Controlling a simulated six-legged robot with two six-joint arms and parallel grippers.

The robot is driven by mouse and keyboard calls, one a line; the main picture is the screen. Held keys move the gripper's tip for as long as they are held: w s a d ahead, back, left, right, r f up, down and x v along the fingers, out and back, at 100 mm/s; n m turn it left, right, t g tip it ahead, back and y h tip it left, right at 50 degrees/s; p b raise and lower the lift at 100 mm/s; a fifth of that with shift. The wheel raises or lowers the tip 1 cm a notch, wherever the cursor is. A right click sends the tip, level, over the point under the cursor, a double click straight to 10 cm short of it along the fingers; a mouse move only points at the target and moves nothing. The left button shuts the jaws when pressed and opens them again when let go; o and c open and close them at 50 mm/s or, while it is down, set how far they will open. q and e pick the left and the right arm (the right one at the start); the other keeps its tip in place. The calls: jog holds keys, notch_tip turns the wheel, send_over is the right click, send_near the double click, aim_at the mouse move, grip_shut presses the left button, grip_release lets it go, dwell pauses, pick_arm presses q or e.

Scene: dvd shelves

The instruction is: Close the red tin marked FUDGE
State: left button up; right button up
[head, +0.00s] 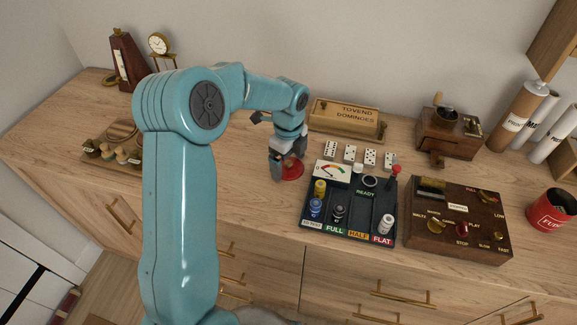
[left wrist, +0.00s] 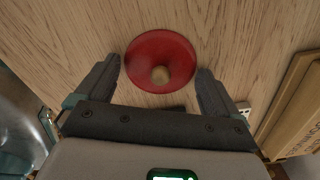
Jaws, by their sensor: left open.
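The red tin marked FUDGE (head: 551,212) stands on the counter at the far right in the head view, with a dark open top. A round red lid (head: 292,170) lies flat on the wood near the counter's middle, left of the battery tester. In the left wrist view the lid (left wrist: 160,62) shows a pale round knob at its centre. My left gripper (head: 287,170) is pointing down over the lid. Its jaws (left wrist: 160,80) are open, one finger on either side of the lid; I cannot tell whether they touch it. My right gripper is not in view.
A black battery tester (head: 346,229) and a brown wooden control box (head: 458,222) stand between lid and tin. Dominoes (head: 350,153), a domino box (head: 343,117) and a coffee grinder (head: 447,133) stand behind. Rolled tubes (head: 518,116) stand behind the tin.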

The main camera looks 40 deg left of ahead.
aim_at(288, 162)
pick_arm(q)
jog(key=shift+c, duration=0.3)
jog(key=c, duration=1.5)
jog(key=shift+s, duration=0.1)
grip_shut()
jog(key=shift+r, duration=0.4)
notch_tip(288, 162, up, 19)
jog(key=p, duration=0.2)
jog(key=shift+r, duration=0.15)
